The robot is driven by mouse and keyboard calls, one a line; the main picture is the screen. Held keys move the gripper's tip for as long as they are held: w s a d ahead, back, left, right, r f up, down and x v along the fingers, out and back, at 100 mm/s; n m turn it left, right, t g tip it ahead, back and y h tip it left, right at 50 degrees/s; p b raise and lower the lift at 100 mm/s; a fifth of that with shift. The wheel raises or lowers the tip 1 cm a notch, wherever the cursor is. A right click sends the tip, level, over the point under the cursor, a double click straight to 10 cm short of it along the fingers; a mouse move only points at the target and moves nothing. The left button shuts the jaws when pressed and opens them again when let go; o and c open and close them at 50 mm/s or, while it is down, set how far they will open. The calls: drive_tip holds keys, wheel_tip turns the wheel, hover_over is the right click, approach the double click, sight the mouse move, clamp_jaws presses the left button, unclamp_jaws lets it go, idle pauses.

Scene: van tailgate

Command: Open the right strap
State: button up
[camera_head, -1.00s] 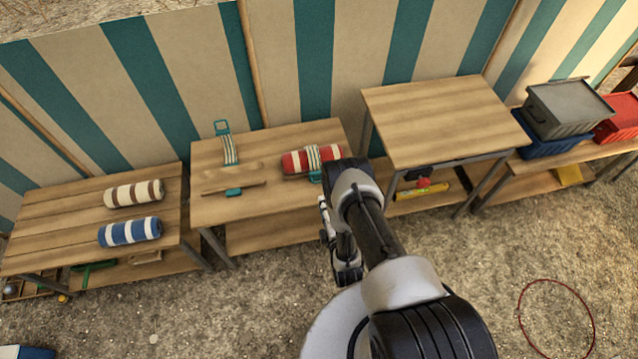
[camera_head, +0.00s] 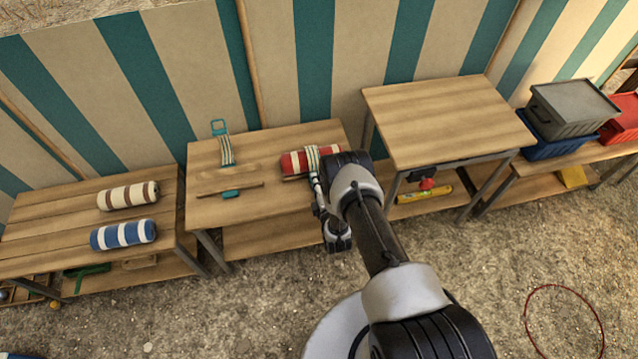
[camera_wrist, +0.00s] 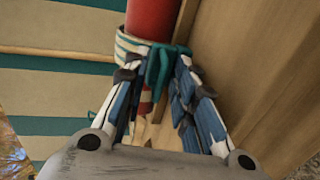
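A red and white roll (camera_head: 296,163) lies on the middle table with the right strap (camera_head: 313,158), striped white and teal, around it. In the wrist view, the red roll (camera_wrist: 152,18), the strap (camera_wrist: 130,48) and its teal buckle (camera_wrist: 157,66) show at the top. My gripper (camera_wrist: 155,72) is at the strap, its blue and white fingers apart with the buckle between and just beyond their tips. I cannot tell whether both fingers touch it. The left strap (camera_head: 227,151) lies open and flat on the table, with no roll in it.
The middle table (camera_head: 260,205) has a raised wooden strip (camera_head: 230,188) on it. A brown-striped roll (camera_head: 128,195) and a blue-striped roll (camera_head: 123,234) lie on the left table. A taller bare table (camera_head: 445,115) stands close on the right. A striped cloth wall stands behind.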

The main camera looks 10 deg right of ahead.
clamp_jaws()
drive_tip(key=shift+s, duration=0.1)
idle(0.5)
